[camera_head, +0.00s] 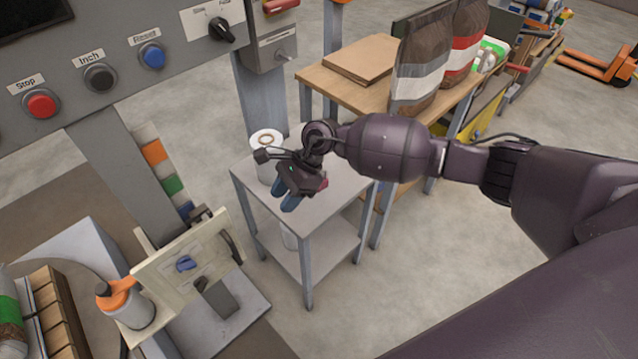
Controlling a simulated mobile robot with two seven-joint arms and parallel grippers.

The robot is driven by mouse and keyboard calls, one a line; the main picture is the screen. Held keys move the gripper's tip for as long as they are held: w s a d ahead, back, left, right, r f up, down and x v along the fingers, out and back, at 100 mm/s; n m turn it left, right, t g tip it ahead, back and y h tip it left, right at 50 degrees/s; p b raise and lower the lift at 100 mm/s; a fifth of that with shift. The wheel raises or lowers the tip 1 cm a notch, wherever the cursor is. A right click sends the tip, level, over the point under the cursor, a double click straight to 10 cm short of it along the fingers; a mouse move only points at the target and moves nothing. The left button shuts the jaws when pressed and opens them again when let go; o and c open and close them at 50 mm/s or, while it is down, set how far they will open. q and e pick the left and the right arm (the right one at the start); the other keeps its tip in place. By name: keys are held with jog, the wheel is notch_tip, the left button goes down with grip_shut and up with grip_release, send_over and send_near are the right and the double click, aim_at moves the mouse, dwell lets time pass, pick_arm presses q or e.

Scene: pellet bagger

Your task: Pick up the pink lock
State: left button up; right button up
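A small pink-red thing (323,184), which looks like the pink lock, shows just past the right side of my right gripper, over the top of the small grey table (339,199). Most of it is hidden behind the hand, so its shape and exact rest cannot be told. My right gripper (285,197) points down over this table, with its blue-tipped fingers a little apart and nothing seen between the tips. My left gripper is not in view.
A white roll (266,142) stands on the table close behind the gripper. A wooden bench (345,92) with large bags (425,62) is behind right. A control panel (125,60) is at upper left, and a cream plate fixture (185,268) at lower left.

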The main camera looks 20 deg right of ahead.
jog(key=w+d+n+h, duration=0.1)
jog(key=w+d+h, duration=0.1)
jog(key=w+d, duration=0.1)
jog(key=w+d+n+h+b, duration=0.1)
jog(key=w+d+h, duration=0.2)
jog(key=d, duration=0.2)
jog(key=w+d+r+n+t+h, duration=0.1)
jog(key=w+d+n+h, duration=0.1)
jog(key=w+d, duration=0.1)
jog(key=shift+d+r+b, duration=0.1)
jog(key=shift+d+b, duration=0.25)
jog(key=shift+d, duration=0.1)
notch_tip(320, 180, down, 5)
jog(key=shift+b, duration=0.5)
jog(key=shift+f, duration=0.65)
notch_tip(320, 180, down, 4)
jog(key=shift+f+b, duration=0.15)
jog(key=shift+b, duration=0.45)
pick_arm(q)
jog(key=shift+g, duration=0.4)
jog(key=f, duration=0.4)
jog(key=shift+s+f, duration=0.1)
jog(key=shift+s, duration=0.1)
pick_arm(e)
jog(key=shift+d, duration=0.1)
grip_shut()
